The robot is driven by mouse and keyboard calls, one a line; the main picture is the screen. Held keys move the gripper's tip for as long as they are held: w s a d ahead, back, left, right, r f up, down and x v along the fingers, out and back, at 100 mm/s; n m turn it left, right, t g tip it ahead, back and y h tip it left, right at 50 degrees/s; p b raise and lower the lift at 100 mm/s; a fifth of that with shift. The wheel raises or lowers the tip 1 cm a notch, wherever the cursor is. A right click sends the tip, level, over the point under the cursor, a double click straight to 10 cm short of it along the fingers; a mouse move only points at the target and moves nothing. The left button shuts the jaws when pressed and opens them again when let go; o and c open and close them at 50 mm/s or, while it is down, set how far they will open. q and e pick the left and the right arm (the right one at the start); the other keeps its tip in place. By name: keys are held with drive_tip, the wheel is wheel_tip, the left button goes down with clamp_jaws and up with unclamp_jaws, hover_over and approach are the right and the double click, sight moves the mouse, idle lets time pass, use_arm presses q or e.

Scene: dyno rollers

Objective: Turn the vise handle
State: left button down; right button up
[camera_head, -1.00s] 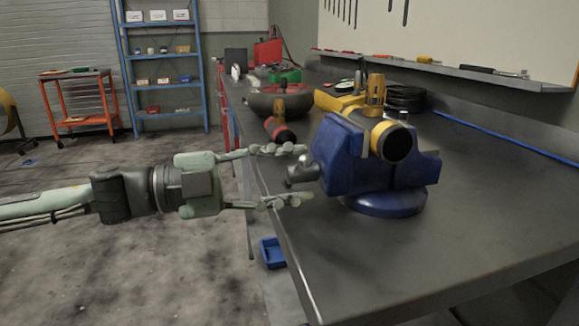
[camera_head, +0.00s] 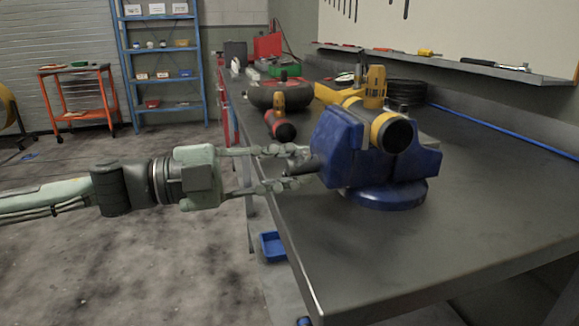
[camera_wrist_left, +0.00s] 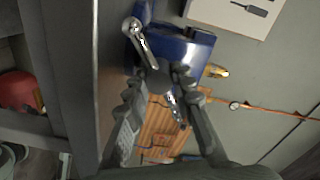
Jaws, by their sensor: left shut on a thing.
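The blue vise (camera_head: 345,150) stands near the left edge of the workbench, and its body also shows in the left wrist view (camera_wrist_left: 190,50). Its metal handle (camera_wrist_left: 139,40) is a bar through a dark hub, slanting in the left wrist view. My left gripper (camera_head: 300,168) reaches in from the left, level with the vise's front. Its fingers are closed around the handle's hub area, shown between the fingertips in the wrist view (camera_wrist_left: 162,85). The fingers partly hide the handle in the head view. My right gripper is not in view.
A yellow-and-black cylinder (camera_head: 390,131) sits at the vise's top. A red-and-black tool (camera_head: 280,126) and a dark round object (camera_head: 275,95) lie behind on the workbench (camera_head: 440,235). The bench front is clear. A blue bin (camera_head: 272,246) is below the bench edge.

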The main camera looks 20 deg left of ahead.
use_arm(q)
drive_tip(key=m+b, duration=0.1)
drive_tip(key=m, duration=0.2)
drive_tip(key=shift+f, duration=0.1)
drive_tip(key=shift+m+b, duration=0.65)
drive_tip(key=shift+m, duration=0.75)
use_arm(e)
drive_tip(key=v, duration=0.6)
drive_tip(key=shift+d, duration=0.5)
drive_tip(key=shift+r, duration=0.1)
use_arm(q)
drive_tip(key=c, duration=1.3)
unclamp_jaws()
